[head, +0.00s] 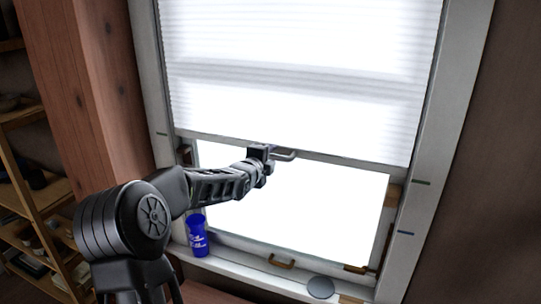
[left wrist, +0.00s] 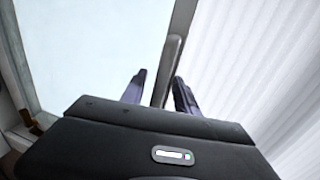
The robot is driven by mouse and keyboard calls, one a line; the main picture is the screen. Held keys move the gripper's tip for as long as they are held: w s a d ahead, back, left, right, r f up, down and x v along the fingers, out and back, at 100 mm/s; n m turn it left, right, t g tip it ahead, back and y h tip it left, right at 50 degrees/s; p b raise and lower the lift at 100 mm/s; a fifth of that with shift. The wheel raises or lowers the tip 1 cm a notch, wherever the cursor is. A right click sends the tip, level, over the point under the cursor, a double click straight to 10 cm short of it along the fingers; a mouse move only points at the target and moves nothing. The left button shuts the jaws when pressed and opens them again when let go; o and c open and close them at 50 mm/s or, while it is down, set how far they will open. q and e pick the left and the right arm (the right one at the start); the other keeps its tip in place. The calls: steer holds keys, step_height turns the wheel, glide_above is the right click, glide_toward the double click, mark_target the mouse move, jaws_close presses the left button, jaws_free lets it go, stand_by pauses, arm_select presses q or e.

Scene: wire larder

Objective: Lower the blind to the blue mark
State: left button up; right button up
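The white pleated blind (head: 300,85) covers the upper part of the window. Its bottom rail (head: 350,162) carries a grey pull handle (head: 285,155). The blue mark (head: 405,232) is a short line on the right window frame, lower than the rail. My left gripper (head: 269,158) is at the handle, just under the rail. In the left wrist view the two fingers (left wrist: 158,84) stand apart, with the grey handle bar (left wrist: 172,62) between them and a gap beside it. My right gripper is not in view.
A dark green mark (head: 421,182) sits above the blue one. A blue cup (head: 197,236) and a grey round object (head: 320,287) stand on the sill. A wooden shelf unit (head: 35,200) is at the left. The window opening below the rail is clear apart from my arm.

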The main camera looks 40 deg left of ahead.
arm_select(q)
steer(key=shift+c, duration=0.4)
jaws_close()
stand_by(1.0)
